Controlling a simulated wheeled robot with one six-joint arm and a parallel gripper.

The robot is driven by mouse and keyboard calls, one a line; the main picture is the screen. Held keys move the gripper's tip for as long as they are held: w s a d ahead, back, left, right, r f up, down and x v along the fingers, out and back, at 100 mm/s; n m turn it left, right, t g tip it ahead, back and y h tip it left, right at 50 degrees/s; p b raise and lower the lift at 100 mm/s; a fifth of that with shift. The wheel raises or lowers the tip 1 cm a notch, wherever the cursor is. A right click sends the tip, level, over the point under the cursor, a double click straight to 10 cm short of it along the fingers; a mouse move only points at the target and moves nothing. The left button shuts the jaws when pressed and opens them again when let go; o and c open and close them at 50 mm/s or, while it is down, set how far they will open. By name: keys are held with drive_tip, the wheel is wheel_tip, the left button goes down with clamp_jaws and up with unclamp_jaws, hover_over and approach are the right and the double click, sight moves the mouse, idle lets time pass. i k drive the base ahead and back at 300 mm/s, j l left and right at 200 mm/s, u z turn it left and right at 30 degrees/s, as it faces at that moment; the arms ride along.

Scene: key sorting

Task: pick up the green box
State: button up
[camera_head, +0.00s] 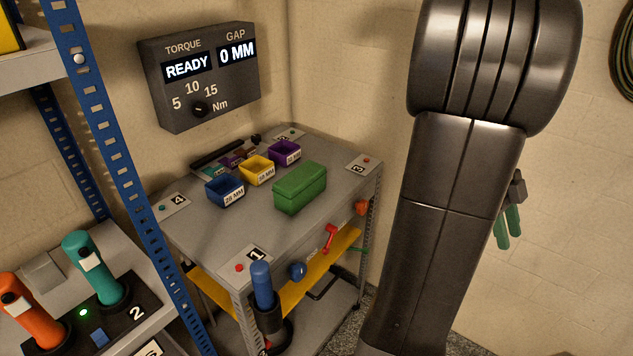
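The green box (299,188) is a closed, lidded block. It sits on the grey top of a metal cart (322,220), toward the right side, in the head view. My dark arm fills the right of the view and stands to the right of the cart, apart from the box. My gripper is not in view. Nothing hides the green box.
Left of the box are a blue bin (224,191), a yellow bin (257,170) and a purple bin (284,152). A black bar (222,154) lies behind. A blue-handled tool (262,285) stands at the front corner. A blue rack post (120,170) rises at left.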

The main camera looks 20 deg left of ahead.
sight(291, 193)
drive_tip(key=i+l+u, duration=0.1)
drive_tip(key=u, duration=0.4)
drive_tip(key=i+l+u, duration=0.2)
drive_tip(key=u, duration=0.3)
drive_tip(key=i+l+u, duration=0.2)
drive_tip(key=u, duration=0.3)
drive_tip(key=i+l+u, duration=0.1)
drive_tip(key=l+u, duration=0.25)
drive_tip(key=u, duration=0.15)
drive_tip(key=l+u, duration=0.3)
drive_tip(key=u, duration=0.2)
drive_tip(key=l+u, duration=0.35)
drive_tip(key=u, duration=0.15)
drive_tip(key=l+u, duration=0.3)
drive_tip(key=u, duration=0.2)
